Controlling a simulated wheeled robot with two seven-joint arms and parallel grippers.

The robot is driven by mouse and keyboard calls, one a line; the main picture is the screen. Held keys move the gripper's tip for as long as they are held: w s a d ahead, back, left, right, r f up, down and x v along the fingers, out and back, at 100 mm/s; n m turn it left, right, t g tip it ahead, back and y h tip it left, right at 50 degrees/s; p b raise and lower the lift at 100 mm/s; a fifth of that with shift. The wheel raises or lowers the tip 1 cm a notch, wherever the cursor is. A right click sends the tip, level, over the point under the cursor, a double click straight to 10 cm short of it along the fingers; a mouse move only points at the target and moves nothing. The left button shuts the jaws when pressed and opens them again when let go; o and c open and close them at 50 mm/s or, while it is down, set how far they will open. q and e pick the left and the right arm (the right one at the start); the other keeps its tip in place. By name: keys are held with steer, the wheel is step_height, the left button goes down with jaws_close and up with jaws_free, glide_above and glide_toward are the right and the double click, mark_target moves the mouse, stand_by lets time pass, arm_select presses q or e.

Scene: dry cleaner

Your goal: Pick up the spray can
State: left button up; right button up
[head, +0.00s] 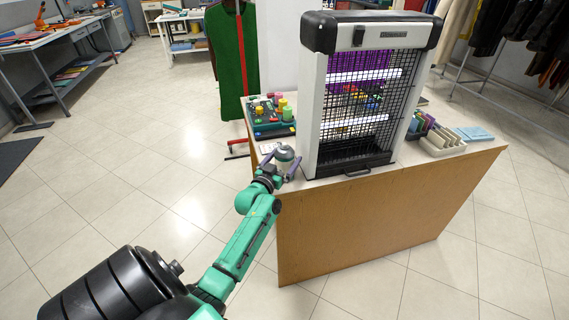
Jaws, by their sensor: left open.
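A small silvery, rounded object, which looks like the spray can (285,152), stands near the left front corner of the wooden counter (375,215), just left of the insect-killer lamp. My left gripper (282,162) is open at the counter's left edge, with one purplish finger on each side of the can's near part. I cannot tell whether the fingers touch it. The can's lower part is hidden behind the gripper. My right gripper is not in view.
The large insect-killer lamp (362,90) stands close to the right of the can. Behind the can is a dark tray (268,128) with colourful items. A cream rack (443,146) and blue cloths (474,134) are at the counter's right.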

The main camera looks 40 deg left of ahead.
arm_select(q)
steer(key=shift+w, duration=0.1)
steer(key=c, duration=1.4)
